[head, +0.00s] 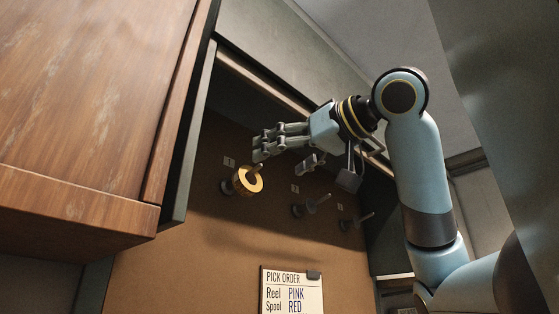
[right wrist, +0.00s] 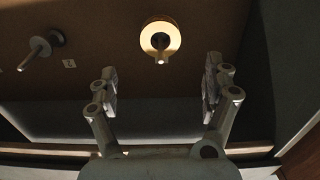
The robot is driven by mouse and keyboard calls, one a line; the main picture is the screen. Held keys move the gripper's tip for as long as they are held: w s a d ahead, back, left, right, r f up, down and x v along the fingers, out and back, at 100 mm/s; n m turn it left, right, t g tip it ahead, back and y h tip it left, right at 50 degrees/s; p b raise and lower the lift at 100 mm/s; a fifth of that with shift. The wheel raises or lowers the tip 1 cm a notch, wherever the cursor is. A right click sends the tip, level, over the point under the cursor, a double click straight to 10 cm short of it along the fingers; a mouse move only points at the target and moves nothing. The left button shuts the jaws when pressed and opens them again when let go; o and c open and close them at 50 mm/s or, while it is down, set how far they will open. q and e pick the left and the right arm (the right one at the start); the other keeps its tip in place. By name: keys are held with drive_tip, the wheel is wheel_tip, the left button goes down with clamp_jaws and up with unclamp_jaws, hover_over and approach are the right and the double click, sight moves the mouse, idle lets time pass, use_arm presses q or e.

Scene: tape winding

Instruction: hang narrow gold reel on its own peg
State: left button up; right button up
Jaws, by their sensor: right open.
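The narrow gold reel (head: 246,182) hangs on the leftmost peg (head: 257,170) of the brown back board in the head view. The peg's tip sticks out through it. In the right wrist view the gold reel (right wrist: 160,38) is seen face on, around its peg, beyond and between the fingers. My right gripper (head: 285,152) is open and empty, apart from the reel, up and to the right of it in the head view. Its spread fingers also show in the right wrist view (right wrist: 160,85). My left gripper is not in view.
Two bare pegs, a middle one (head: 312,204) and a right one (head: 357,220), stick out of the board. A pick order card (head: 291,291) is below them. A wooden cabinet door (head: 95,95) stands at the left. Small labels sit above the pegs.

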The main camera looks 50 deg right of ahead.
sight(247, 174)
drive_tip(key=w+p, duration=0.1)
drive_tip(key=w, duration=0.2)
drive_tip(key=w+p, duration=0.1)
drive_tip(key=w, duration=0.2)
drive_tip(key=w+d+p, duration=0.1)
drive_tip(key=w, duration=0.2)
drive_tip(key=shift+f, duration=0.2)
drive_tip(key=shift+w+f, duration=0.1)
drive_tip(key=shift+w, duration=0.55)
drive_tip(key=c, duration=1.2)
drive_tip(key=shift+p, duration=0.3)
drive_tip(key=shift+r+p, duration=0.35)
drive_tip(key=shift+r, duration=0.05)
drive_tip(key=s+r+b, duration=0.1)
drive_tip(key=s+r, duration=0.1)
drive_tip(key=s, duration=0.7)
drive_tip(key=shift+s+a+b, duration=0.2)
drive_tip(key=shift+a+b, duration=0.15)
drive_tip(key=shift+a, duration=0.1)
